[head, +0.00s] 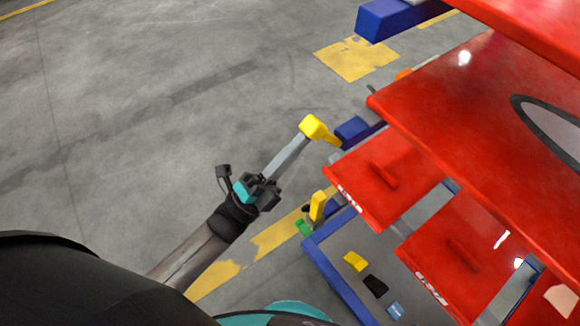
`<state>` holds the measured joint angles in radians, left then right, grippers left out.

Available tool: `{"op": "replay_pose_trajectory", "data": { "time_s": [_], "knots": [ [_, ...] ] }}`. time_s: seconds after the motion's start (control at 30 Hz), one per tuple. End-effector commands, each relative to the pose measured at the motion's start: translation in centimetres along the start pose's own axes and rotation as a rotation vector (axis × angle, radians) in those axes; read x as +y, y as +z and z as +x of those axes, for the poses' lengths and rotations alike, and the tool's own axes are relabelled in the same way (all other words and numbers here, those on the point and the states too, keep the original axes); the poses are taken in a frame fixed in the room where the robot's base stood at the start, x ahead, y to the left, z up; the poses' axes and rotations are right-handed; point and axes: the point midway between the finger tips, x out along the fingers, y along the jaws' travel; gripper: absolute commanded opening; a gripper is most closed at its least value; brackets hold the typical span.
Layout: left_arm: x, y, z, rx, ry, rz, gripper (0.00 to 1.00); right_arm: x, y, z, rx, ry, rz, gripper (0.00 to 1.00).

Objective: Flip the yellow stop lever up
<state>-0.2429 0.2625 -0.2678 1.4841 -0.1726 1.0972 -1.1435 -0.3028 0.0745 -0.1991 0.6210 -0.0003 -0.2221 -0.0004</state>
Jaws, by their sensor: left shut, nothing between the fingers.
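A yellow stop lever (315,128) shows near the middle of the head view, beside a blue block on the red rack. A grey bar (287,158) runs from its yellow end down-left to my left gripper. My left gripper (264,188) is shut and empty. It overlaps the lower end of the grey bar in the picture; I cannot tell if they touch. A second yellow piece (317,206) stands upright at the corner of the blue frame, right of and below my gripper. My right gripper is not in view.
A large red nosecone panel (450,90) and lower red panels (385,178) fill the right side. A blue frame (335,280) stands below, with small yellow, black and blue pieces within its outline. The grey floor (150,110) at left is clear, with yellow markings.

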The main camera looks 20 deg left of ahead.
Motion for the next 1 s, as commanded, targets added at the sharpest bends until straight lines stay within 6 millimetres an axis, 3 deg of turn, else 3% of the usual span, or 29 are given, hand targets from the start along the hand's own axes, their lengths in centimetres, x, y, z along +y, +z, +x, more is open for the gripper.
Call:
{"op": "replay_pose_trajectory", "data": {
  "time_s": [0.03,0.7,0.83,1.0],
  "knots": [
    [-0.8,0.0,0.8,0.0,0.03,0.001,0.0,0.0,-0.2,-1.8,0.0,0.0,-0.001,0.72],
    [-1.5,0.0,5.6,0.001,0.419,0.0,0.0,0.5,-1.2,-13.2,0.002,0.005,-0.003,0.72],
    [-1.3,0.0,6.3,0.001,0.482,0.0,0.0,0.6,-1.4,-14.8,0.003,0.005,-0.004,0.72],
    [-0.8,0.0,6.9,0.0,0.519,0.001,0.0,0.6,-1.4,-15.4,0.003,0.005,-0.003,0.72]
  ]
}}
